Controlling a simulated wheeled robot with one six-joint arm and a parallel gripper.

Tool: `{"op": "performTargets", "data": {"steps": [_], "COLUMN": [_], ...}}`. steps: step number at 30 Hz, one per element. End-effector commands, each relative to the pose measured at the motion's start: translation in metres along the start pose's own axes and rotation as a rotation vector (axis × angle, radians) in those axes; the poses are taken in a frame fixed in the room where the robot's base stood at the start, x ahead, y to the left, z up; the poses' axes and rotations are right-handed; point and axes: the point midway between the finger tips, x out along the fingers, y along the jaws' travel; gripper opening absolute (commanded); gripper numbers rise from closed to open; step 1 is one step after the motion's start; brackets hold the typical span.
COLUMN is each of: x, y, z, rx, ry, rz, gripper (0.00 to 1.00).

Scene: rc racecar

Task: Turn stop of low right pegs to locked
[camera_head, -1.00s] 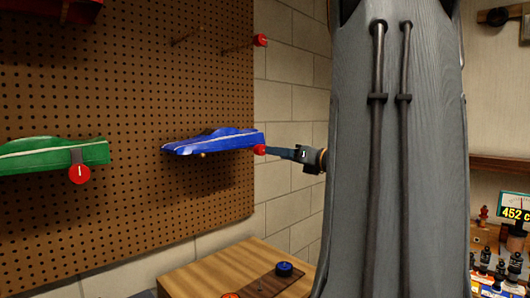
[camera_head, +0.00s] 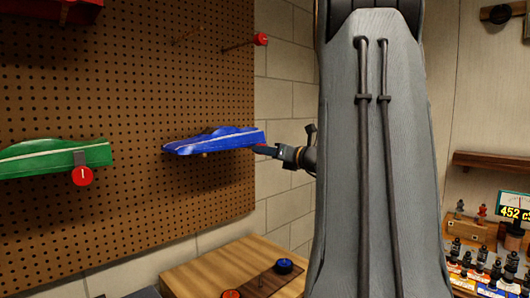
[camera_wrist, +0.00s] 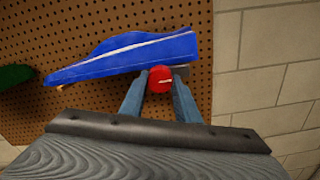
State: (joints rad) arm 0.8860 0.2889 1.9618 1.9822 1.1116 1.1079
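A blue car (camera_head: 212,142) with a white stripe rests on low pegs at the right of the pegboard. Its red round stop (camera_wrist: 160,80) is at the car's right end. In the wrist view the stop's white mark lies nearly level, slightly tilted. My gripper (camera_wrist: 160,88) has its fingers apart, one on each side of the stop. I cannot tell whether they press on it. In the head view my gripper (camera_head: 262,150) reaches the car's right end from the right and mostly hides the stop.
A green car (camera_head: 50,157) with a red stop (camera_head: 82,176), its mark upright, hangs at left. Empty upper pegs end in another red stop (camera_head: 261,39). A wooden table (camera_head: 205,268) with a blue knob (camera_head: 284,266) stands below. A brick wall (camera_head: 290,90) lies right of the pegboard.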

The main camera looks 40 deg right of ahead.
Motion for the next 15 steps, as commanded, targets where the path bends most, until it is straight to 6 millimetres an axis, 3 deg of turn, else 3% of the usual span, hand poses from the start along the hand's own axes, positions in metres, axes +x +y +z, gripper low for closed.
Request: {"op": "performTargets", "data": {"steps": [1, 4, 15], "x": [-0.0001, -0.0001, 0.0005], "y": [0.0, 0.0, -0.001], "z": [0.0, 0.0, -0.0016], "rx": [0.0, 0.0, -0.069], "ry": [0.0, 0.0, -0.002], "rz": [0.0, 0.0, 0.0], "gripper": [0.2, 0.06, 0.06]}}
